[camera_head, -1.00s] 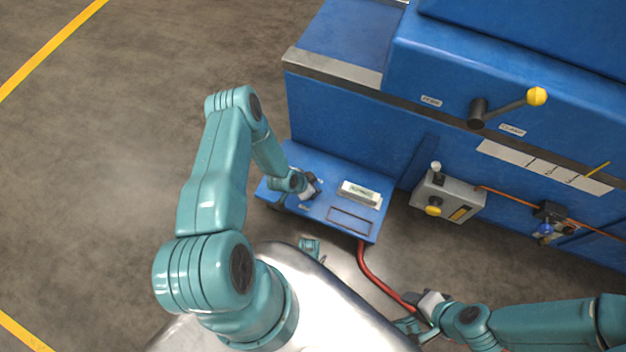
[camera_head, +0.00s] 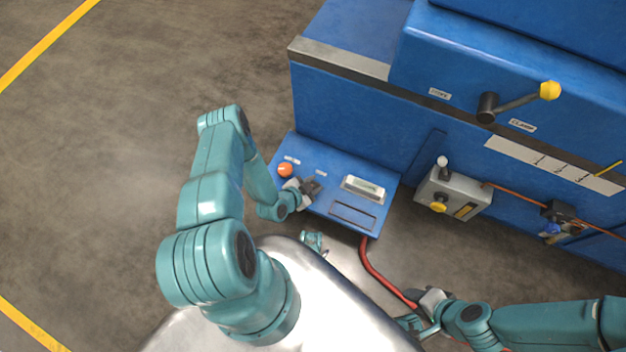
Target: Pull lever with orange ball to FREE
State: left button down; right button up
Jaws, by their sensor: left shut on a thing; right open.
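The orange ball (camera_head: 285,170) shows at the upper left of the low blue panel (camera_head: 345,217), beside a small label whose text is too small to read. Its lever stem cannot be made out. My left gripper (camera_head: 313,187) is over the panel, to the right of and slightly below the ball in the picture, apart from it. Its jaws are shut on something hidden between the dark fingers. My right gripper (camera_head: 418,322) is open at the lower right, near the red hose, away from the panel.
A display box (camera_head: 363,188) sits on the panel. A red hose (camera_head: 375,268) runs down from it. A grey box (camera_head: 452,193) with a white-knobbed lever and a yellow knob stands right. A yellow-ball lever (camera_head: 520,102) is on the blue machine. The floor at left is clear.

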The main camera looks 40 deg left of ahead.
pick_arm(q)
jog(key=shift+s+f, duration=0.15)
jog(key=c, duration=0.9)
grip_release()
jog(key=shift+o, duration=0.2)
jog(key=p+v, duration=0.5)
jog(key=v, duration=1.1)
jog(key=shift+p, duration=0.3)
jog(key=shift+s, duration=0.1)
